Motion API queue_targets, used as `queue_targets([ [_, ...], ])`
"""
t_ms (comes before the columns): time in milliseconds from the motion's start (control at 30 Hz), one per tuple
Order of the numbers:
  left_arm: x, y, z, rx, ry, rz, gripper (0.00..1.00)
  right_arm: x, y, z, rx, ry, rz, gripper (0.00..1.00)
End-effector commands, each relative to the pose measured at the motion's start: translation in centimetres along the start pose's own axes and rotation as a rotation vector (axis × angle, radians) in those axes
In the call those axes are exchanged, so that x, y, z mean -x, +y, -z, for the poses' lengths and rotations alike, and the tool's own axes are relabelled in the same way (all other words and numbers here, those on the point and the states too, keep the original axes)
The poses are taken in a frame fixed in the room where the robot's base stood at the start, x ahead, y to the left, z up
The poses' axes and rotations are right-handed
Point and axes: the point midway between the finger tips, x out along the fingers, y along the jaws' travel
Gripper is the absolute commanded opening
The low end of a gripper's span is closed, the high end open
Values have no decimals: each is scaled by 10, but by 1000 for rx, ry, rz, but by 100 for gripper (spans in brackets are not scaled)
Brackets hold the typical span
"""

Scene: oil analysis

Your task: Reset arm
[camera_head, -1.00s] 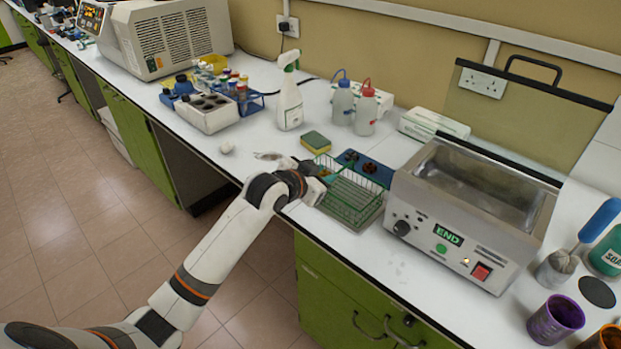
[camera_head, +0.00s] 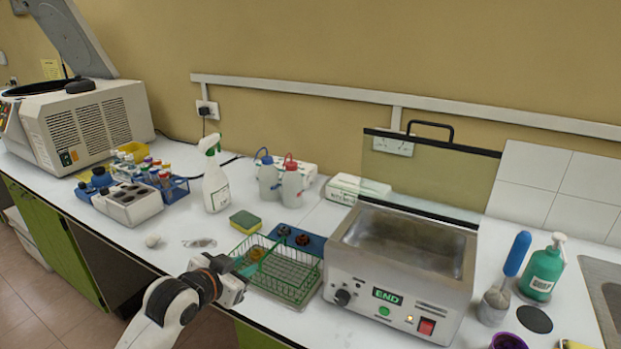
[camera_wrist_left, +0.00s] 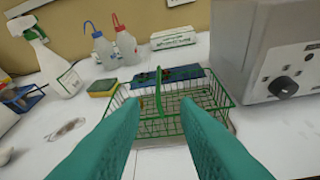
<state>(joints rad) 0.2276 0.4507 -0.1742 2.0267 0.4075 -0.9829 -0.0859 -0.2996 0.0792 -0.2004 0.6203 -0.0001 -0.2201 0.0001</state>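My left gripper (camera_head: 247,268) is at the near left end of a green wire basket (camera_head: 300,290). In the left wrist view its two teal fingers (camera_wrist_left: 157,108) are spread apart with nothing visible gripped between them. The basket (camera_wrist_left: 222,112) stands on the counter beyond the fingers, its green handle (camera_wrist_left: 160,92) upright in the gap between them. Whether the fingertips touch the basket cannot be told. My right gripper is in neither view.
A steel bath (camera_head: 395,309) showing "END" stands right of the basket, its glass lid (camera_head: 430,175) raised. Behind are a sponge (camera_head: 246,221), a blue tray (camera_head: 312,243), a spray bottle (camera_head: 215,185) and wash bottles (camera_head: 291,188). A tube rack (camera_head: 175,190) and centrifuge (camera_head: 85,130) stand left.

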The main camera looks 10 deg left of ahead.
Motion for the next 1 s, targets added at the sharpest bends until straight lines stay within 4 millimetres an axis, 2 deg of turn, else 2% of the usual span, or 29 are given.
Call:
queue_targets([
  [67, 5, -17, 24, 15, 53, 16, 28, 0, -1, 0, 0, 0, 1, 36],
  [167, 22, -49, 70, 46, 169, 37, 28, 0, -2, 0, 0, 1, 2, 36],
  [200, 33, -63, 92, 63, 228, 44, 28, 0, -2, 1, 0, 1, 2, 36],
  [300, 66, -94, 141, 108, 373, 51, 28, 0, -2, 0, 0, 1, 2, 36],
  [400, 97, -116, 175, 144, 490, 50, 28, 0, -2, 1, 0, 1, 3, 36],
  [600, 150, -141, 217, 204, 666, 36, 28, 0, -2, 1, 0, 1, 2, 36],
  [867, 213, -164, 252, 273, 858, 10, 28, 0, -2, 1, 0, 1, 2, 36],
  [900, 201, -164, 260, 268, 856, 11, 28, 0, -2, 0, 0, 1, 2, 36],
  [1000, 185, -167, 278, 266, 863, 15, 28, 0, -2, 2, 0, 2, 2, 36],
])
